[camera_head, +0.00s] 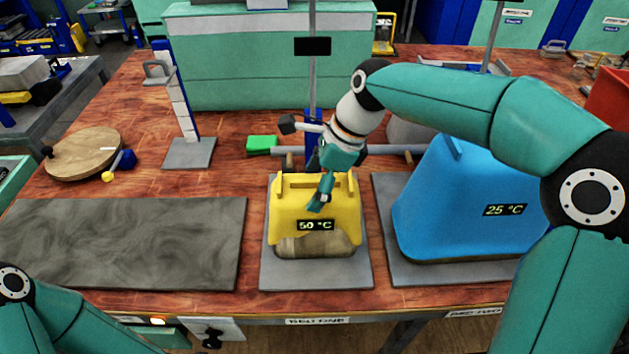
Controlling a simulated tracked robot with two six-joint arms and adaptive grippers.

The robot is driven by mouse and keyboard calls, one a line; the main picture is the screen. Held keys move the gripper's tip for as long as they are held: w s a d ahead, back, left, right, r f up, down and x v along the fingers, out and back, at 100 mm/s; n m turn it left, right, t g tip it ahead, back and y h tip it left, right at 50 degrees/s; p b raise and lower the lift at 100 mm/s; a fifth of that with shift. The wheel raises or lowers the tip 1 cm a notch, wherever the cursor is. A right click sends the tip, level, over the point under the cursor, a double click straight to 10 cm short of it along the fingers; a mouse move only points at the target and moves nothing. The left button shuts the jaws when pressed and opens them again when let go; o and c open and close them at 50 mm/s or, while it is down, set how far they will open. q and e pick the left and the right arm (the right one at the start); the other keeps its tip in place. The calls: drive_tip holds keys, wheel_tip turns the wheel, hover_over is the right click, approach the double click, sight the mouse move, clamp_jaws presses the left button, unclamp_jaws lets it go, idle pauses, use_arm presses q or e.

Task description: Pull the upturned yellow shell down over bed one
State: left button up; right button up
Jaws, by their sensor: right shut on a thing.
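The yellow shell (285,215) stands over bed one (362,268), with a "50 °C" display on its front. Its lower front edge is above the grey bed plate, and a rounded tan form (315,246) shows beneath it. My right gripper (321,198) reaches down from behind onto the shell's upper middle and is shut on it. The exact grip point is partly hidden by the fingers. My left arm shows only at the bottom left corner, and its gripper is out of view.
A blue shell (440,215) marked "25 °C" covers the bed on the right. A grey slab (120,245) lies to the left. A blue post (186,115) on a grey base, a round wooden board (85,153) and a green block (261,143) stand farther back.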

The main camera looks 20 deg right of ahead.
drive_tip(key=shift+f+b, duration=0.3)
drive_tip(key=shift+f, duration=0.2)
idle(0.4)
drive_tip(key=o, duration=1.3)
drive_tip(key=v, duration=1.2)
drive_tip(key=shift+f, duration=0.1)
